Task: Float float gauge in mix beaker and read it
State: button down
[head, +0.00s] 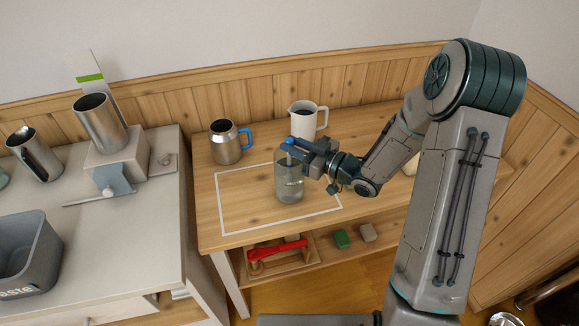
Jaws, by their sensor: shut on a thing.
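The mix beaker (289,185), a clear glass vessel that looks to hold clear liquid, stands upright on the wooden table inside a white outlined rectangle. My gripper (295,147) is at the beaker's mouth, reaching in from the right. It is shut on the float gauge (289,141), whose blue top shows between the fingers. The gauge's lower part is hard to make out through the fingers and glass, so I cannot tell how deep it sits. No scale reading is legible at this size.
A steel jug with a blue handle (226,143) and a white pitcher (303,120) stand behind the beaker. A red-handled tool (277,249) and small blocks (342,239) lie on the shelf below. Left, a counter (105,245) holds metal vessels and a grey waste bin (28,258).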

notch_tip(320, 180, up, 8)
jog(key=p, duration=0.5)
jog(key=shift+r, duration=0.25)
notch_tip(320, 180, up, 10)
jog(key=p, duration=0.6)
jog(key=shift+r, duration=0.2)
dwell(1.0)
